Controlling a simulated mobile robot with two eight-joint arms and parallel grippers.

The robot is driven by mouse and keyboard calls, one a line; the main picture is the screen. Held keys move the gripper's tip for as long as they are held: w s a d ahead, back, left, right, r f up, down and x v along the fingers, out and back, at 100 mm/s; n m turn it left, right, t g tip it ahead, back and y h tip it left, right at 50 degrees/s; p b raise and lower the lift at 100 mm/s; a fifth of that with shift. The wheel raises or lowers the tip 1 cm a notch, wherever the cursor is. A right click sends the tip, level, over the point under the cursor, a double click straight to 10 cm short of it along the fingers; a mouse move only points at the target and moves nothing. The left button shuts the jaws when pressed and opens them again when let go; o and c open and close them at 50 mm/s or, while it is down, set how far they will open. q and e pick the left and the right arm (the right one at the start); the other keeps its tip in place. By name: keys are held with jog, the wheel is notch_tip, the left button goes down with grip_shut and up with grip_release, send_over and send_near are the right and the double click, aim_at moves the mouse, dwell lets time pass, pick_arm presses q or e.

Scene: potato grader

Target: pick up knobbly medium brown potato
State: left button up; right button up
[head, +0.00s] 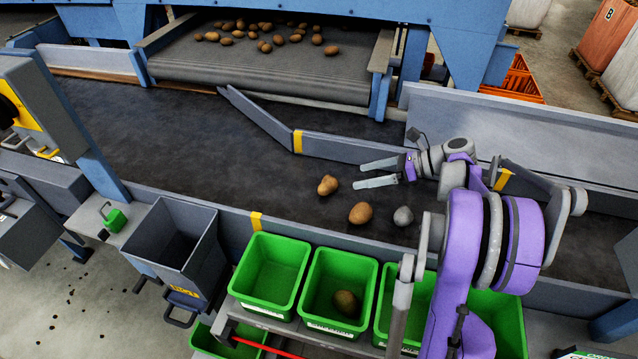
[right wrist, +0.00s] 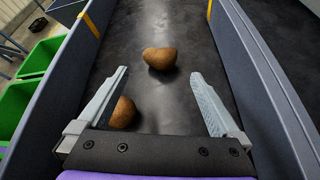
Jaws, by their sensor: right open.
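A knobbly medium brown potato (head: 327,185) lies on the dark belt, just ahead of my right gripper (head: 359,175). In the right wrist view the knobbly potato (right wrist: 159,58) sits beyond the fingertips, roughly centred between them and apart from both. My right gripper is open and empty above the belt. A second, smoother brown potato (head: 361,213) lies nearer the green bins; in the right wrist view it shows beside the left-hand finger (right wrist: 123,115), partly hidden by it. My left gripper is not in view.
A grey stone-like lump (head: 403,216) lies right of the second potato. Grey side walls (head: 345,148) edge the belt. Green bins (head: 269,305) stand in front, one holding a potato (head: 345,302). A grey chute (head: 172,240) stands left. The belt's left part is clear.

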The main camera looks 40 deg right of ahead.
aim_at(335, 181)
jog(key=x, duration=0.4)
jog(key=shift+s+a, duration=0.1)
jog(key=shift+a, duration=0.1)
jog(key=shift+x, duration=2.9)
jog(key=shift+d, duration=0.1)
jog(key=c, duration=1.2)
notch_tip(335, 181, up, 10)
jog(key=shift+r+p, duration=0.1)
jog(key=shift+p, duration=0.4)
